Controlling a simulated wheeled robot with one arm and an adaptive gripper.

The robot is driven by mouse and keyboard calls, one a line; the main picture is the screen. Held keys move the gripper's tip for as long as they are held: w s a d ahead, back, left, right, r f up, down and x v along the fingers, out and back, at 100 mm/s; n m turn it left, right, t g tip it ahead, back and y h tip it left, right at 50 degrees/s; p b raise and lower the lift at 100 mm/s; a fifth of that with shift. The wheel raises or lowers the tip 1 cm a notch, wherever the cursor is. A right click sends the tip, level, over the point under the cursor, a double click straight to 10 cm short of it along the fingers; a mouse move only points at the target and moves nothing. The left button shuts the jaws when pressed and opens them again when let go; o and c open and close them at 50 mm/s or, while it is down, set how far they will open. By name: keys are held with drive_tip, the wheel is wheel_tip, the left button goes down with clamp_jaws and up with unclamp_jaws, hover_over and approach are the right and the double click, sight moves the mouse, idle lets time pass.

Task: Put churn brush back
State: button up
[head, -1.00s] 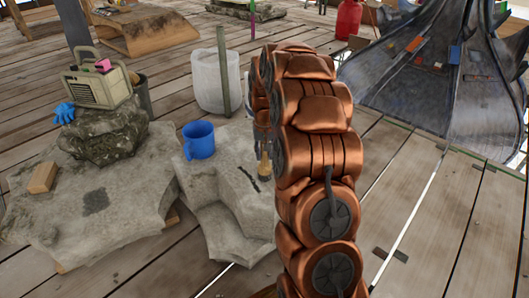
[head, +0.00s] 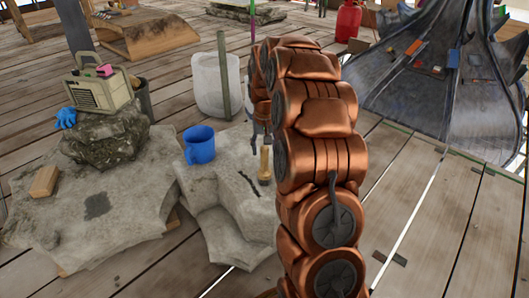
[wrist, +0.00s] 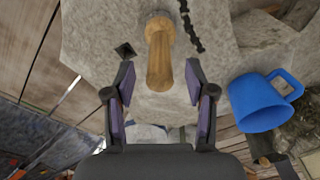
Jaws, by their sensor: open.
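What looks like the churn brush (head: 265,163), with a light wooden handle, is on the pale stone block (head: 229,215) and seems to stand upright in the head view. In the wrist view the brush (wrist: 159,58) points its handle end toward my gripper (wrist: 160,72). My gripper is open, with one dark, purple-padded finger on each side of the handle's near end. I see gaps between the handle and both fingers.
A blue mug (head: 199,145) stands on the stone close to the brush; it also shows in the wrist view (wrist: 258,103). A dark chain-like strip (wrist: 191,26) and a small dark square piece (wrist: 125,50) lie near the brush. A radio (head: 99,88) sits on a rock at left.

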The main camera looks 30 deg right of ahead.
wheel_tip(320, 180, up, 7)
drive_tip(key=p, duration=0.2)
drive_tip(key=s+a+r+n+g, duration=0.2)
drive_tip(key=s+a+r+n, duration=0.1)
drive_tip(key=s+a, duration=1.15)
drive_tip(key=s+a+f+n+g, duration=0.1)
drive_tip(key=s+a, duration=0.3)
drive_tip(key=s, duration=0.7)
drive_tip(key=s+a+f+n, duration=0.1)
drive_tip(key=s+a, duration=0.4)
drive_tip(key=s, duration=0.6)
drive_tip(key=shift+s+a+f+n+g, duration=0.2)
drive_tip(key=shift+s+f+n+g, duration=0.15)
drive_tip(key=shift+f+g, duration=0.1)
drive_tip(key=w+r+t+p, duration=0.1)
drive_tip(key=w+r+p, duration=0.2)
drive_tip(key=r+p, duration=0.6)
drive_tip(key=w+r+t+p, duration=0.1)
drive_tip(key=w+r+p, duration=0.2)
drive_tip(key=r+p, duration=0.65)
drive_tip(key=s+r+p, duration=0.3)
drive_tip(key=r+p, duration=0.8)
drive_tip(key=r, duration=0.1)
drive_tip(key=s+r+p, duration=0.3)
drive_tip(key=r+p, duration=0.7)
drive_tip(key=r, duration=0.2)
drive_tip(key=shift+p, duration=0.4)
drive_tip(key=shift+d+g, duration=0.1)
drive_tip(key=shift+g, duration=0.15)
